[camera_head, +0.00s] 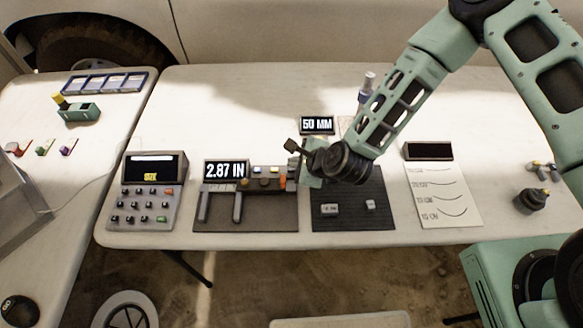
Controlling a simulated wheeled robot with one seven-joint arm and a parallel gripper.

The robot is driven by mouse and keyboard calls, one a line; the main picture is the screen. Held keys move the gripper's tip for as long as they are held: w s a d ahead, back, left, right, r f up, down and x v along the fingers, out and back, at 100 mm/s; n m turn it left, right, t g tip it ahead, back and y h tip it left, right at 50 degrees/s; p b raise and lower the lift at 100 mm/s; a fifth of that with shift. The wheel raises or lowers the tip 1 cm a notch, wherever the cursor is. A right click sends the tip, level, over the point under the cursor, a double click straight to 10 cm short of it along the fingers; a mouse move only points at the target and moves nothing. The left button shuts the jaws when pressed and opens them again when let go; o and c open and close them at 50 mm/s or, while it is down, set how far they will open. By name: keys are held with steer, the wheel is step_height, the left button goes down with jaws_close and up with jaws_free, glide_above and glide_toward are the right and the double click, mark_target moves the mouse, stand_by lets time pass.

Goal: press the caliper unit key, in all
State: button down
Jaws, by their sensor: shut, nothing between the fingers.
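The caliper (266,187) lies on a dark mat at the middle of the table. Its display (227,170) reads "2.87 IN", and two grey jaws point toward the front edge. Small keys sit along its body to the right of the display, an orange one (283,181) at the right end. Which one is the unit key is too small to read. My gripper (294,162) is shut and empty, over or just beside the caliper's right end. Whether it touches a key cannot be told, and the fingertips are hard to make out.
A keypad device (128,212) stands left of the caliper. A second dark mat (348,222) with small blocks lies to the right, below a "50 MM" display (317,125). Farther right are a sheet with curves (440,192) and dark weights (531,201). The back left of the table is clear.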

steer(key=shift+f, duration=0.15)
steer(key=shift+f+b, duration=0.3)
steer(key=shift+b, duration=0.05)
steer(key=shift+f, duration=0.35)
stand_by(0.7)
steer(key=shift+r, duration=0.1)
steer(key=shift+r+p, duration=0.35)
steer(key=shift+r, duration=0.35)
steer(key=shift+r, duration=0.15)
step_height(320, 180, up, 5)
steer(key=p, duration=0.3)
steer(key=shift+p, duration=0.4)
stand_by(0.6)
